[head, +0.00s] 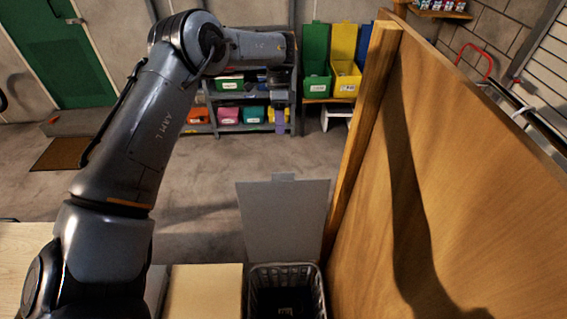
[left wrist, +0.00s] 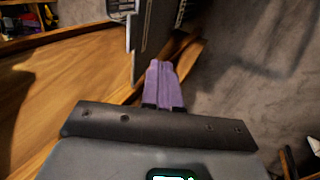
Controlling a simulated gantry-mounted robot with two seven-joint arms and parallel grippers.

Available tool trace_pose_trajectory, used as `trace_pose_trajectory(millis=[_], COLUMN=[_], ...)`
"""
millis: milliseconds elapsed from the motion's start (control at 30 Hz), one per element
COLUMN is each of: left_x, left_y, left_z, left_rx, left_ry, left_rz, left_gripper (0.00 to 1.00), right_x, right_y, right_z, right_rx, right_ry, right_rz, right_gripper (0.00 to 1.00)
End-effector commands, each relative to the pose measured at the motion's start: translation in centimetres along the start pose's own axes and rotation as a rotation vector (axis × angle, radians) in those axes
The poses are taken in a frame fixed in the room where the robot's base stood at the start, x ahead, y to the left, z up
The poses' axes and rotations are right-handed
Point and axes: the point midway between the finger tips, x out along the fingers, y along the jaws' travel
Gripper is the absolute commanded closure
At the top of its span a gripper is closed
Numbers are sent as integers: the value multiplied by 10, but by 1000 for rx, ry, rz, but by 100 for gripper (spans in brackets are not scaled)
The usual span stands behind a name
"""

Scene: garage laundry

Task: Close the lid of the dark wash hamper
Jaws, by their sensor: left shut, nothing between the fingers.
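The dark wash hamper (head: 318,290) stands at the bottom of the head view, a slatted grey basket with an open top. Its flat grey lid (head: 284,222) stands open and upright at the far side, with a small tab on its top edge. My left gripper (head: 280,128) points down beyond the lid, with purple fingers shut and empty. In the left wrist view the fingers (left wrist: 162,82) show beside the lid (left wrist: 152,35), which is seen nearly edge-on. The hamper (left wrist: 122,8) is at the top edge there. I see no clear contact between fingers and lid. My right gripper is out of view.
A tall wooden panel (head: 470,190) rises close to the hamper's right. A pale box or surface (head: 205,292) sits at its left. Shelves with coloured bins (head: 228,115) stand at the back. The concrete floor (head: 195,215) left of the lid is clear.

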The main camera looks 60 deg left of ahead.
Motion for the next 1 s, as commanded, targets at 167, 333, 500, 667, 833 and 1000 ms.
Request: trace_pose_trajectory(millis=[167,333,500,667,833,1000], left_x=[17,42,75,104,106,111], left_y=[0,0,1,1,22,34], left_z=[0,1,1,2,0,1], left_rx=[0,0,0,0,2,1], left_ry=[-11,-11,-11,-11,-9,-9], left_rz=[3,6,7,4,2,2], left_gripper=[100,100,100,100,100,100], right_x=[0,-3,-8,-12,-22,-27], right_y=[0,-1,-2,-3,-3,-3], right_z=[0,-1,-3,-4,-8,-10], right_rx=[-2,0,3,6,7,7], right_ry=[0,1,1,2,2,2], right_rz=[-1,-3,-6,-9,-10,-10], right_gripper=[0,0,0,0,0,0])
